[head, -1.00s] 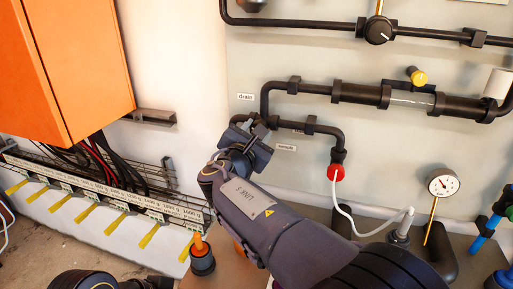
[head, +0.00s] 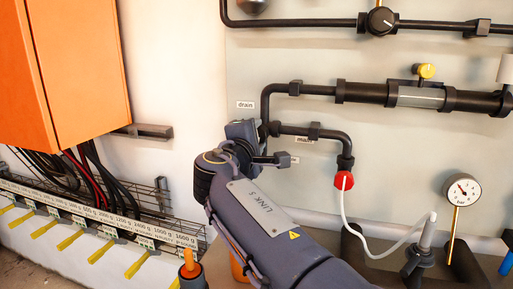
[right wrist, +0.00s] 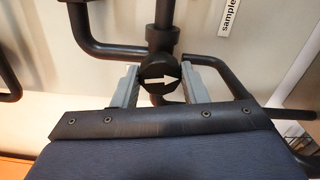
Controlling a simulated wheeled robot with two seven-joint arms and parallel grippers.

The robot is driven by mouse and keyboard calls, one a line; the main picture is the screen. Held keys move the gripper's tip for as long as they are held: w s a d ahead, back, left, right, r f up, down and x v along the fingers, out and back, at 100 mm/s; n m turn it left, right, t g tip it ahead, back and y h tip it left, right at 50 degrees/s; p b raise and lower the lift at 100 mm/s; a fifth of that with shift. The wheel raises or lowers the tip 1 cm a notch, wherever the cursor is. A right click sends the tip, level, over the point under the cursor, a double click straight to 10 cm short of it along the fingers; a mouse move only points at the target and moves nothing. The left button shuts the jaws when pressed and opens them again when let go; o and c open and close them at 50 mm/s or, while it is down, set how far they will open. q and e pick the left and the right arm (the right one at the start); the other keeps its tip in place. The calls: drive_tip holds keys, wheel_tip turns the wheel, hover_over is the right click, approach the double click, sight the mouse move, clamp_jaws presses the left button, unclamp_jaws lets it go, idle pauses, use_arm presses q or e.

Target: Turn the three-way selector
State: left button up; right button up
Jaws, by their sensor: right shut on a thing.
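The three-way selector is a round black knob with a white arrow (right wrist: 158,79), on a junction of black pipes. In the right wrist view its arrow points to the right, towards the side of the "sample" label (right wrist: 229,17). My right gripper (right wrist: 160,86) has its two grey fingers on either side of the knob and is shut on it. In the head view my right gripper (head: 262,146) is at the pipe junction below the "drain" label (head: 246,105), and my own wrist hides the knob there. My left gripper is not in view.
Black pipe (head: 300,130) runs right to a red fitting (head: 343,180) with a white hose (head: 365,245). A gauge (head: 462,190) stands at right. An orange cabinet (head: 65,75) and a rack with yellow tags (head: 70,240) are at left.

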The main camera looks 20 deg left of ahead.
drive_tip(key=shift+f+m+b, duration=0.1)
drive_tip(key=shift+m+b, duration=0.5)
drive_tip(key=shift+m, duration=0.4)
drive_tip(key=o, duration=1)
drive_tip(key=shift+c, duration=0.2)
drive_tip(key=shift+s+a+b, duration=0.15)
drive_tip(key=shift+s+b, duration=0.65)
drive_tip(key=shift+s, duration=3.1)
